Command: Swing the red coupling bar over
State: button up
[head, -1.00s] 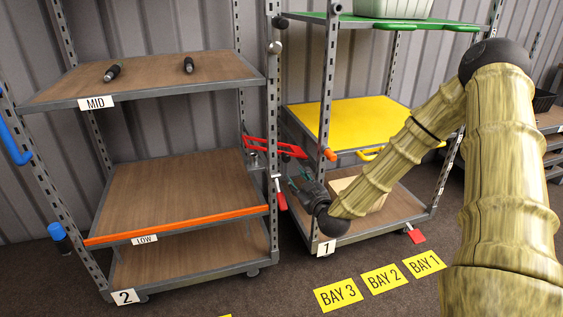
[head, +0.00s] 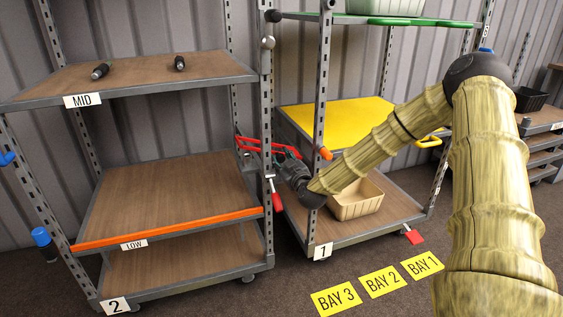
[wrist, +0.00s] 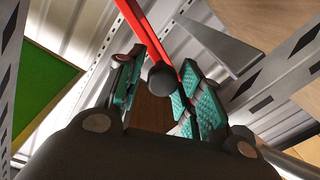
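The red coupling bar (head: 250,141) sits in the gap between trolley 2 and trolley 1, just below the height of the yellow shelf. In the head view my gripper (head: 283,163) is right at the bar, and its fingertips are hard to make out. In the wrist view my gripper (wrist: 160,72) is open, with teal pads on both fingers. The red bar (wrist: 146,32) runs down between the fingers, closer to the right one. A dark round knob (wrist: 162,78) shows between the pads. I cannot tell whether the pads touch the bar.
Trolley 2's upright (head: 266,100) and trolley 1's upright (head: 321,80) stand close on either side. A red-handled lever (head: 276,200) hangs below the bar. A cream tray (head: 357,205) lies on trolley 1's lower shelf. Yellow bay labels (head: 381,283) mark the floor in front.

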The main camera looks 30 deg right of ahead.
jog(key=shift+w, duration=0.3)
jog(key=shift+c, duration=0.4)
grip_shut()
jog(key=shift+a+f+n+p, duration=0.2)
jog(key=shift+f+n+p, duration=0.4)
jog(key=shift+n, duration=0.2)
jog(key=shift+o, duration=0.4)
grip_release()
jog(key=shift+s, duration=0.1)
